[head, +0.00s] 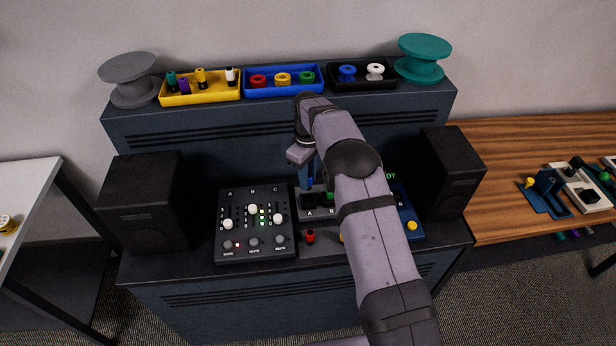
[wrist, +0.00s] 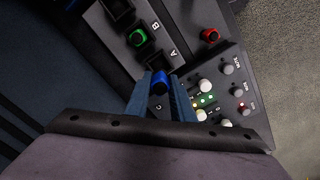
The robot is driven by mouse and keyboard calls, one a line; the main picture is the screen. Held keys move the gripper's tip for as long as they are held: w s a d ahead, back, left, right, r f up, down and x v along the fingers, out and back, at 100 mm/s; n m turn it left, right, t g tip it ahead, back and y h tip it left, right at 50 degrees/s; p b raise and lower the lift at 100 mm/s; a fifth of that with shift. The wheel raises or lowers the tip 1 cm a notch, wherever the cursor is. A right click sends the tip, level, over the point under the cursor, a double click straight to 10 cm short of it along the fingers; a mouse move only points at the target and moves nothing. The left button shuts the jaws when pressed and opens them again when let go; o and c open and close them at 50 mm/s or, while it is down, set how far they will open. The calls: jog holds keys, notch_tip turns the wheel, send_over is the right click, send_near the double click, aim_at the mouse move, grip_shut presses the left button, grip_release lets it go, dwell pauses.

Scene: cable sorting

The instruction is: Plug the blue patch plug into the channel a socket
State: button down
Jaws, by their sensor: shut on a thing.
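My gripper (wrist: 160,92) is shut on the blue patch plug (wrist: 160,78), which shows between its two blue fingers in the wrist view. In the head view my gripper (head: 308,180) hangs just behind and above the dark channel A socket (head: 308,201). In the wrist view the channel A socket (wrist: 152,60) lies right beside the plug's blue head. The plug's lower end is hidden, so I cannot tell whether it touches the panel. A green plug (wrist: 138,37) sits at the channel B socket. My arm hides the panel's right part in the head view.
A red plug (head: 310,237) stands in front of the socket panel. A mixer (head: 232,248) with white knobs is left of it. Black speakers (head: 147,205) (head: 452,175) flank the desk. Yellow (head: 200,99), blue (head: 283,94) and black (head: 362,85) trays sit on the back shelf.

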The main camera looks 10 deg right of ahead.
jog(key=shift+f+b, duration=0.75)
jog(key=shift+f, duration=0.55)
jog(key=shift+s+f+b, duration=0.1)
jog(key=shift+f+b, duration=1.1)
jog(key=shift+f, duration=0.95)
dwell(0.9)
